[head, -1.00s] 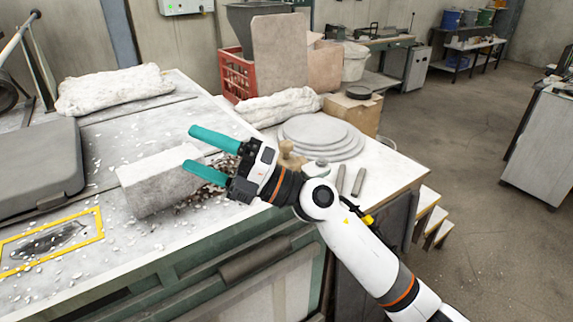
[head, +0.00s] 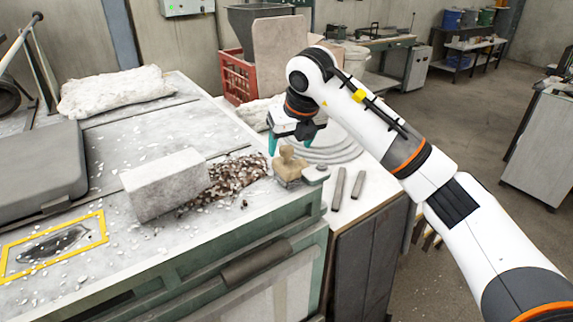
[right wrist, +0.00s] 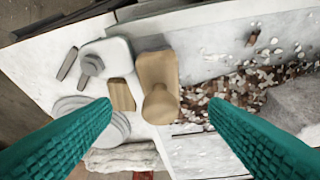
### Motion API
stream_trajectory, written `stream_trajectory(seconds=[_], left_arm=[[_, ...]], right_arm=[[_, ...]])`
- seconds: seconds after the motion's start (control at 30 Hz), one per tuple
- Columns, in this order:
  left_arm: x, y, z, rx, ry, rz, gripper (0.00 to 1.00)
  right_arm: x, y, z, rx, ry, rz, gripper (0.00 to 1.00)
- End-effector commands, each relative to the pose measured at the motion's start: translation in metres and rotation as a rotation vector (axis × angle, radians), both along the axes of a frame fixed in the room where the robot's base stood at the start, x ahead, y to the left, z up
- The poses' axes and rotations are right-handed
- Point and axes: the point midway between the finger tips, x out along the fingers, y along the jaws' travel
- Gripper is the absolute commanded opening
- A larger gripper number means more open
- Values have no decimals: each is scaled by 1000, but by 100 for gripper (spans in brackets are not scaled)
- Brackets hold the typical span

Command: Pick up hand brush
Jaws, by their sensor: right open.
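The hand brush (head: 289,166), a tan wooden block with a rounded knob on top, stands at the right edge of the worktable beside brown and white chips. In the right wrist view the brush (right wrist: 158,84) lies between the teal fingers, its knob toward the camera. My right gripper (head: 290,143) is open and points down above and slightly behind the brush in the head view. The right wrist view shows the gripper (right wrist: 160,104) with its fingertips well apart and nothing held. My left gripper is not in view.
A grey stone block (head: 165,184) stands left of the chip pile (head: 236,176). A white tool with a grey knob (head: 316,173) is close to the brush on its right.

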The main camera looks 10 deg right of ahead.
Motion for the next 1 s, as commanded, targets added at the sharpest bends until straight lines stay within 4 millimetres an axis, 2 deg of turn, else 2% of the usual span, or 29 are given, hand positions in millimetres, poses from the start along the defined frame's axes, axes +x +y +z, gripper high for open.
stream_trajectory(seconds=[0.03, 0.27, 0.47, 0.63, 0.87, 0.9, 1.0], left_arm=[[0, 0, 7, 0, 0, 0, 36], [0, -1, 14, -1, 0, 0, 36], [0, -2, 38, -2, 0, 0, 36], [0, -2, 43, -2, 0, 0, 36], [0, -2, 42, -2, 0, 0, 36], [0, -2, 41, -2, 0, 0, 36], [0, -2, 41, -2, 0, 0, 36]], right_arm=[[3, 1, -5, 0, 4, 0, 69], [11, 3, -23, 2, 0, 2, 69], [22, 6, -45, 2, 5, 3, 69], [30, 8, -65, 4, 1, 4, 69], [31, 8, -69, 3, -1, 4, 69], [31, 8, -69, 3, -1, 4, 68], [31, 8, -69, 3, -1, 4, 51]])
